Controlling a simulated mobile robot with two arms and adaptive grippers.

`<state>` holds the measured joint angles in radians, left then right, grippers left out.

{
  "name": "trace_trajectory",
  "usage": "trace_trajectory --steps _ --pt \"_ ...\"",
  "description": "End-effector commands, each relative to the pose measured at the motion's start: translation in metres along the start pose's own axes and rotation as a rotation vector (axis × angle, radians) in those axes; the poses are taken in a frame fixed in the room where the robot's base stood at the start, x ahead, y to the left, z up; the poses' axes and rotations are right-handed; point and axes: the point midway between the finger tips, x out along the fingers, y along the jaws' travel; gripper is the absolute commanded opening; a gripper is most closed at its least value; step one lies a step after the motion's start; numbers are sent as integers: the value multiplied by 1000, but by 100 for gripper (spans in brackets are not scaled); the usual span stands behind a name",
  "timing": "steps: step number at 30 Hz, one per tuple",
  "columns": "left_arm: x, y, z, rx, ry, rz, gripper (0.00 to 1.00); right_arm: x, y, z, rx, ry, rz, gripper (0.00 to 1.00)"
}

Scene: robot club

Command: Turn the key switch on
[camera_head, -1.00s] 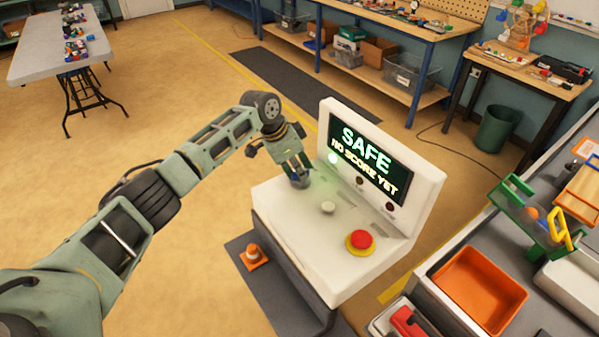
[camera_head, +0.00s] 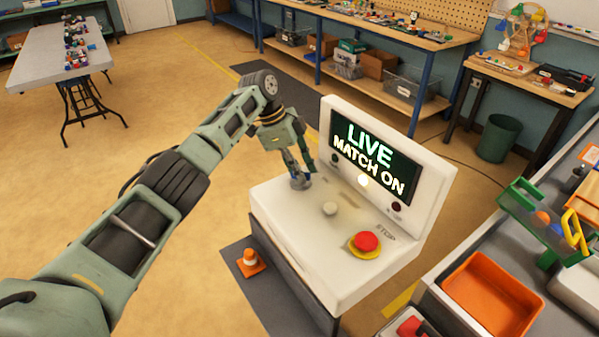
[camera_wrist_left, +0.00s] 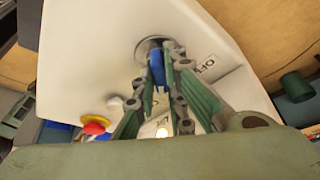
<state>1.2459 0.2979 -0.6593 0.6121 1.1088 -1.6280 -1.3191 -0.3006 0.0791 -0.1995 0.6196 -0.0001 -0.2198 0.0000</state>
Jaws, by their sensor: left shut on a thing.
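The white control console (camera_head: 275,225) stands in the middle of the head view. My left gripper (camera_head: 300,180) is at the far left of its top, over the key switch, whose round metal base shows beneath the fingertips. In the left wrist view my left gripper (camera_wrist_left: 160,80) is shut on the blue key (camera_wrist_left: 157,66), which stands in the round switch. "OFF" lettering (camera_wrist_left: 205,65) is printed beside the switch. My right gripper is not in view.
A bench with an orange bin (camera_head: 491,293) is at right. The floor at left is open.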

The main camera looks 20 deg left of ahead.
Motion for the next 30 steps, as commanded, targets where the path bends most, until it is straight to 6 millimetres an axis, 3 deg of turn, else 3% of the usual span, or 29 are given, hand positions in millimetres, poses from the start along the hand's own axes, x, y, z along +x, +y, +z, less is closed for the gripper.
trace_trajectory --steps 11,12,18,30 --pt "2 1 1 9 -4 7 0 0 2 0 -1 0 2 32" --pt "2 1 1 9 -4 7 12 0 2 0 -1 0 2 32" --pt "2 1 1 7 -3 6 29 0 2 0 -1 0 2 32" --pt "-6 0 0 7 -1 1 30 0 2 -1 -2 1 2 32"
